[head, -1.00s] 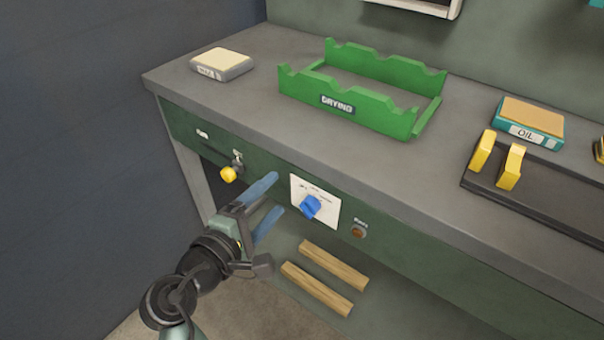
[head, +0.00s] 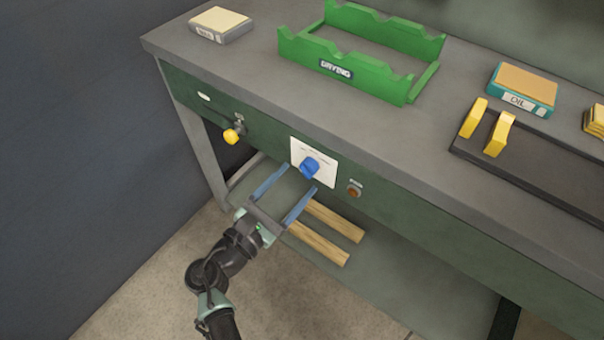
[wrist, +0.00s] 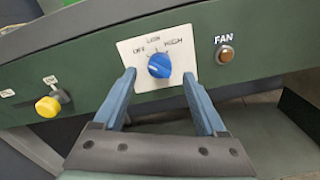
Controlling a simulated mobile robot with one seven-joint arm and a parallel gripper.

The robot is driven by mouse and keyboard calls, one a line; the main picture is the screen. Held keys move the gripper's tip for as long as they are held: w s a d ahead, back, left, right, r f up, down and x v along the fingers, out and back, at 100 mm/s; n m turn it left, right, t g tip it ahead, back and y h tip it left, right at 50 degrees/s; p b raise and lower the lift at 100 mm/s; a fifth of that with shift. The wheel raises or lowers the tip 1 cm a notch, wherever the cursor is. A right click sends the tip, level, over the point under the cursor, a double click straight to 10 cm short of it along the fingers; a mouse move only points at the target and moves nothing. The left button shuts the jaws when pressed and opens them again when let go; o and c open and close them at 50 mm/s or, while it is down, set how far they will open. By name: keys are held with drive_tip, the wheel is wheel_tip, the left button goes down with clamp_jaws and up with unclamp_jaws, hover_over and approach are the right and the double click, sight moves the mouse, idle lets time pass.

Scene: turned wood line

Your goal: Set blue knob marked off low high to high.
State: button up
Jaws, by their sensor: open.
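The blue knob (head: 309,167) sits on a white plate (head: 328,177) on the green front panel of the bench. In the wrist view the knob (wrist: 159,65) has OFF at its upper left, LOW above and HIGH at its upper right; I cannot tell surely which mark it points to. My gripper (head: 301,179) is open and empty, its two blue fingers pointing at the panel. In the wrist view the fingertips of my gripper (wrist: 158,77) lie left and right of the knob and slightly below it, apart from it.
A brown FAN button (wrist: 226,54) is right of the plate, and a yellow knob (head: 233,136) is left. On the bench top are a green DRYING rack (head: 407,92), an OIL block (head: 523,90) and a pale block (head: 219,24). Wooden sticks (head: 320,243) lie on the lower shelf.

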sight(303, 173)
drive_tip(key=shift+x, duration=1.65)
clamp_jaws()
